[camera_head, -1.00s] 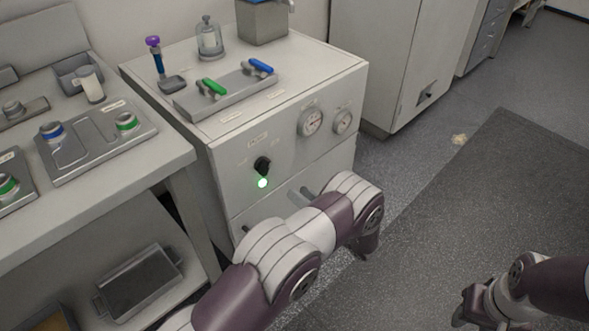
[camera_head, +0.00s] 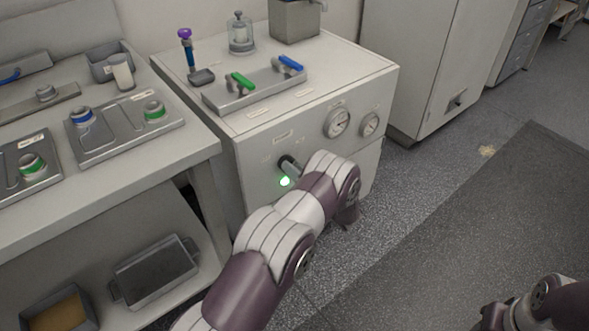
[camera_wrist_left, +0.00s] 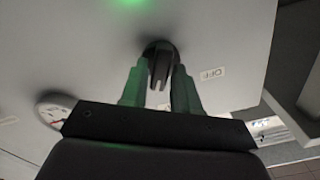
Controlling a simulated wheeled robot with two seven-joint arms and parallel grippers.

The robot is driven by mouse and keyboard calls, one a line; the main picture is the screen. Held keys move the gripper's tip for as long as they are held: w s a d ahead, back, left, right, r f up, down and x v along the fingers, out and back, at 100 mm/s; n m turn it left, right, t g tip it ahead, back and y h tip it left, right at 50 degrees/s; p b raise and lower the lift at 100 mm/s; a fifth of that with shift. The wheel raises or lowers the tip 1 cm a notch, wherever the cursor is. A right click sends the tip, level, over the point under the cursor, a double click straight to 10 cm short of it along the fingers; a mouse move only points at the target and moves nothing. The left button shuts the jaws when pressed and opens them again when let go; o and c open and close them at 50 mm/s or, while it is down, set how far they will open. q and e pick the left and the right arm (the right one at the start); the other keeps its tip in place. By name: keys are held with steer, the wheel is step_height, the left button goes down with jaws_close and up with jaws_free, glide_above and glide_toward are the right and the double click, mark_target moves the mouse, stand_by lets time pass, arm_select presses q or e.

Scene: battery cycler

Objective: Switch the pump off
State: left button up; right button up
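The black pump knob (camera_head: 286,161) is on the front panel of the white cabinet. It also shows in the left wrist view (camera_wrist_left: 160,60), with a pale pointer mark on its grip. A white OFF label (camera_wrist_left: 212,73) is to its right there. The green lamp (camera_head: 285,181) under the knob is lit. My left gripper (camera_head: 293,168) is at the knob. In the left wrist view its fingers (camera_wrist_left: 159,80) are apart, one on each side of the knob; I cannot tell whether they touch it. My right gripper (camera_head: 488,318) is mostly cut off at the bottom right.
Two gauges (camera_head: 338,122) sit on the panel to the right of the knob. A green-handled valve (camera_head: 241,81) and a blue-handled valve (camera_head: 290,64) stand on the cabinet top. A workbench (camera_head: 190,152) adjoins at left. Floor to the right is clear.

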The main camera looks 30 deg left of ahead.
arm_select(q)
jaws_close()
steer(key=shift+n, duration=0.3)
steer(key=n+b, duration=0.3)
steer(key=n, duration=0.8)
steer(key=shift+s, duration=0.15)
stand_by(0.5)
steer(key=shift+o, duration=2.1)
jaws_free()
